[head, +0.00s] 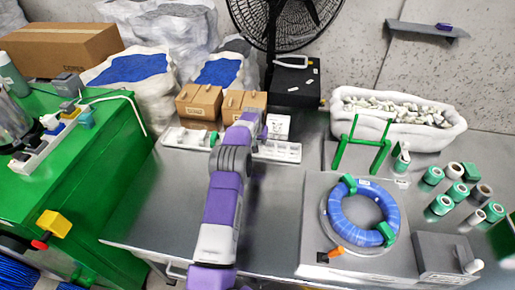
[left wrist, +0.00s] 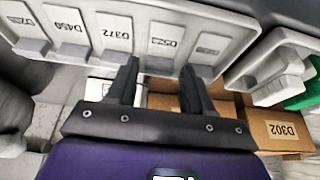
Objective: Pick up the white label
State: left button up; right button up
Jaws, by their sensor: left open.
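White labels stand in the slots of a pale holder (left wrist: 90,50) in the left wrist view. One reads D450 (left wrist: 71,27), one D372 (left wrist: 117,27), and one further right starts with D52 (left wrist: 163,37). The rightmost label (left wrist: 208,44) is too blurred to read. My left gripper (left wrist: 158,68) is open, its dark fingers apart at the holder's edge below the D372 and D52 labels. I see nothing between the fingers. In the head view the holder (head: 278,151) is partly behind my left arm, and its labels are too small to read. My right gripper is not in view.
Small cardboard boxes (head: 199,102) stand behind the holder; one box (left wrist: 276,130) reads D302. A white bin (head: 395,117) stands behind.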

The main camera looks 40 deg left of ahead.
pick_arm(q)
jog(key=shift+x, duration=1.05)
jog(key=c, duration=0.8)
